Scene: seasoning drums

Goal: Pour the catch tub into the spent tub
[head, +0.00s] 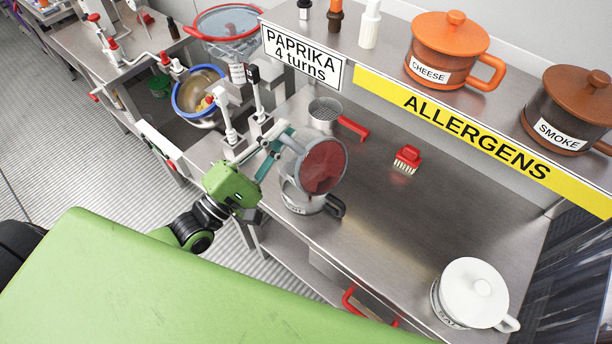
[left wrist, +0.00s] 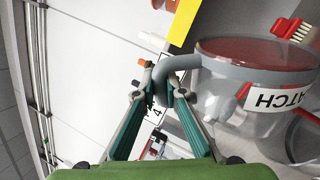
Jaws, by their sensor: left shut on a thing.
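The catch tub (head: 296,152) is clear, with a grey rim and dark red powder inside. It also shows in the left wrist view, its CATCH label upside down (left wrist: 278,97). My left gripper (head: 277,143) is shut on its grey handle (left wrist: 172,66). It holds the tub tilted, its red powder side turned to the right in the head view. Just below stands another clear tub (head: 300,205) with a dark handle, likely the spent tub; its label is too small to read. The held tub hides part of it. I cannot tell whether powder is falling. My right gripper is not in view.
A sieve with a red handle (head: 324,112) and a red brush (head: 407,158) lie on the steel counter (head: 390,220). A white lidded pot (head: 474,290) stands at the near right. White levers (head: 228,122) stand close left of the gripper. The counter's middle is clear.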

